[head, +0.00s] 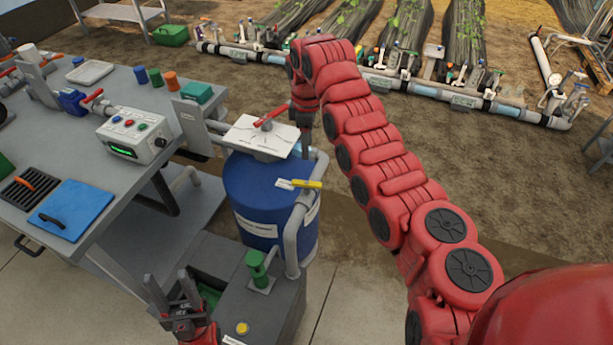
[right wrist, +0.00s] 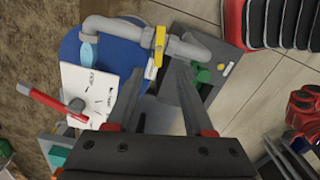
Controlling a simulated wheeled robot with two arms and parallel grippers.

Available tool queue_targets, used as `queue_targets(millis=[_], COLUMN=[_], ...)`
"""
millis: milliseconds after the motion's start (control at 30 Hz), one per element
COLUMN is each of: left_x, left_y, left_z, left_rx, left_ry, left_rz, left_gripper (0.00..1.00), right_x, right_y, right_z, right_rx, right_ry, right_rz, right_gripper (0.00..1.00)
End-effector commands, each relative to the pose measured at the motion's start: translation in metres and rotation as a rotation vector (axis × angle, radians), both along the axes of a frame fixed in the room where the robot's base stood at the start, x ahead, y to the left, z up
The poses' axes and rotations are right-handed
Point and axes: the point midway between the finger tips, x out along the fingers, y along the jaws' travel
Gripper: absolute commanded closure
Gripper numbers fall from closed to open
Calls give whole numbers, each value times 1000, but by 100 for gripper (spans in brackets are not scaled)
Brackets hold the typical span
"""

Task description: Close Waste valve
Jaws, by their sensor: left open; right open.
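A red lever (head: 273,113) sits on a white marked plate (head: 248,133) above a blue drum (head: 245,185); it also shows in the right wrist view (right wrist: 48,102). A yellow valve lever (head: 308,184) with a white tag sits on the grey pipe beside the drum; it also shows in the right wrist view (right wrist: 160,40). I cannot read which is marked Waste. My right gripper (right wrist: 160,78) is open and empty above the drum, right of the red lever in the head view, apart from both levers. My left gripper (head: 170,286) is open and empty, low in the head view.
A grey bench (head: 130,90) with a control box (head: 135,135) and a blue board (head: 72,211) stands at left. A grey tank (head: 265,305) with a green fitting (head: 257,265) stands in front of the drum. Pipe manifolds (head: 400,85) run across the soil behind.

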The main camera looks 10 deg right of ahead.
Motion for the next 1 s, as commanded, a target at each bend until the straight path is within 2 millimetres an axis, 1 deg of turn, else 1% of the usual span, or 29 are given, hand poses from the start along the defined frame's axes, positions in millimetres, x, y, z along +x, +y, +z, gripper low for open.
queue_targets(millis=[33,100,167,300,500,700,833,1000], left_x=[0,0,0,0,0,0,0,0], left_y=[0,0,0,0,0,0,0,0], left_z=[1,2,8,17,25,25,25,25], left_rx=[0,0,0,0,0,0,0,0], left_ry=[0,0,0,0,0,0,0,0], left_rz=[0,0,0,0,0,0,0,0], left_gripper=[50,50,50,50,50,50,50,50], right_x=[-1,-1,-1,-2,-1,0,0,0], right_y=[2,3,0,0,1,0,0,0], right_z=[-11,-24,-36,-71,-113,-134,-139,-140], right_rx=[4,3,1,0,-1,-1,0,1], right_ry=[4,2,4,8,3,0,0,-1], right_rz=[2,1,-1,-1,0,-1,-1,-1], right_gripper=[48,48,48,48,48,48,48,48])
